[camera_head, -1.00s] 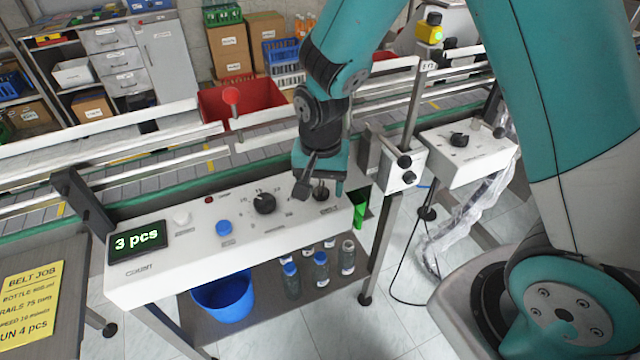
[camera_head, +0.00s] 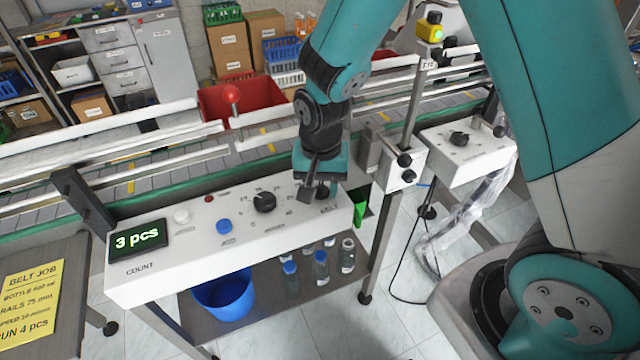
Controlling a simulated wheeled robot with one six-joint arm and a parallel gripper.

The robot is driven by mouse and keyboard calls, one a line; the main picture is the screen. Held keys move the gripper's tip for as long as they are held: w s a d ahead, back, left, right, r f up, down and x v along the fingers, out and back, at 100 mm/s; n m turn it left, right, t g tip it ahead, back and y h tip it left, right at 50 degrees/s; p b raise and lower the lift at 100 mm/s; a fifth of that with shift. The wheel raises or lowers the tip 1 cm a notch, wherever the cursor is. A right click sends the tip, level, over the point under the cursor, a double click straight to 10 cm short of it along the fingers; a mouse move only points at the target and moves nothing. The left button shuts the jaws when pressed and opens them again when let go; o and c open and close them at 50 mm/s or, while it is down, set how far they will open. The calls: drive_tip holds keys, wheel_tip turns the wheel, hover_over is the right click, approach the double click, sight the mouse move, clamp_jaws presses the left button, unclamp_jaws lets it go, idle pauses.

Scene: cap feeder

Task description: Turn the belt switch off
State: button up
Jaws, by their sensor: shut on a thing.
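The white control panel (camera_head: 160,271) stands in front of the conveyor. The belt switch (camera_head: 322,191) is a small dark knob at the panel's right end, above the label "BELT", and is mostly hidden by my gripper. My gripper (camera_head: 320,194) points down over the panel's right end and is shut on the belt switch, one finger on each side. I cannot tell which way the switch is turned.
A metal post (camera_head: 412,105) and second control box (camera_head: 468,160) stand to the right.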

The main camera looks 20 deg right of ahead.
sight(323, 187)
drive_tip(key=n, duration=0.5)
drive_tip(key=shift+d+n, duration=0.1)
drive_tip(key=shift+n, duration=0.2)
drive_tip(key=n, duration=0.5)
drive_tip(key=shift+p, duration=0.35)
drive_tip(key=shift+n, duration=0.4)
drive_tip(key=o, duration=0.9)
drive_tip(key=shift+d, duration=0.1)
drive_tip(key=shift+r, duration=0.1)
wheel_tip(323, 187, up, 17)
drive_tip(key=b, duration=0.1)
drive_tip(key=shift+r, duration=0.15)
